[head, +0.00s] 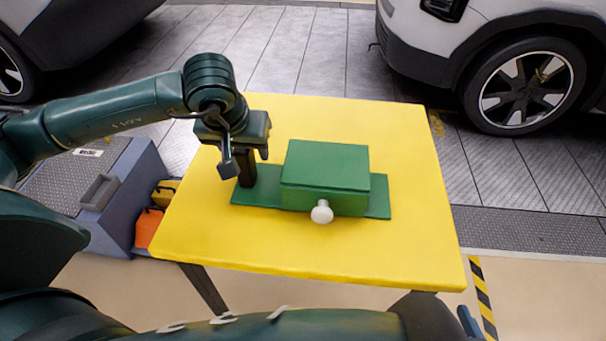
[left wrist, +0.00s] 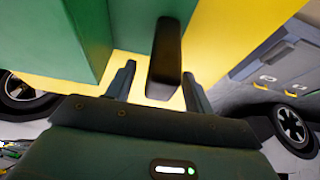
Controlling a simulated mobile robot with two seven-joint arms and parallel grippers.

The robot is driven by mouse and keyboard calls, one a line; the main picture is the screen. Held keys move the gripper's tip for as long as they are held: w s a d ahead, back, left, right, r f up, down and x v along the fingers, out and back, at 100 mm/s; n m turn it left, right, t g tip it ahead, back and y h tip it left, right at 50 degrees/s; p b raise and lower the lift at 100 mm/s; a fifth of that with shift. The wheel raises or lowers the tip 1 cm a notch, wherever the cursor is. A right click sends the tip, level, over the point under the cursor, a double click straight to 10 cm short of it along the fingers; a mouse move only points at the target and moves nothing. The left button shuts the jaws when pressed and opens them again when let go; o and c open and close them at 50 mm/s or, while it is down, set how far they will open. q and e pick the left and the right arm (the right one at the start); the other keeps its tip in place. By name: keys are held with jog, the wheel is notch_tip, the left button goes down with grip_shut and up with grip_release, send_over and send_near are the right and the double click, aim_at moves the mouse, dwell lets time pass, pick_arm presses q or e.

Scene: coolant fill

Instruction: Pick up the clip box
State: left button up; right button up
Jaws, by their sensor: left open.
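The green clip box (head: 325,165) sits on the yellow table, with a lid on top and a white round knob (head: 321,212) on its front. It rests on a flat green base plate (head: 379,197). A dark upright post (head: 245,170) stands at the plate's left end. My left gripper (head: 243,152) is open, pointing down over this post. In the left wrist view the post (left wrist: 166,48) lies between the two spread fingers (left wrist: 158,80), with gaps visible on both sides. Green surfaces (left wrist: 45,30) fill the upper left there. My right gripper is not in view.
The yellow table (head: 300,250) is clear around the plate. A grey-blue case (head: 117,195) stands on the floor to the left, with orange (head: 148,228) and yellow items beside it. Parked cars stand behind, one with its wheel (head: 525,88) at the right.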

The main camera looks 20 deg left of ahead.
pick_arm(q)
jog(key=shift+f, duration=0.15)
grip_shut()
dwell(0.4)
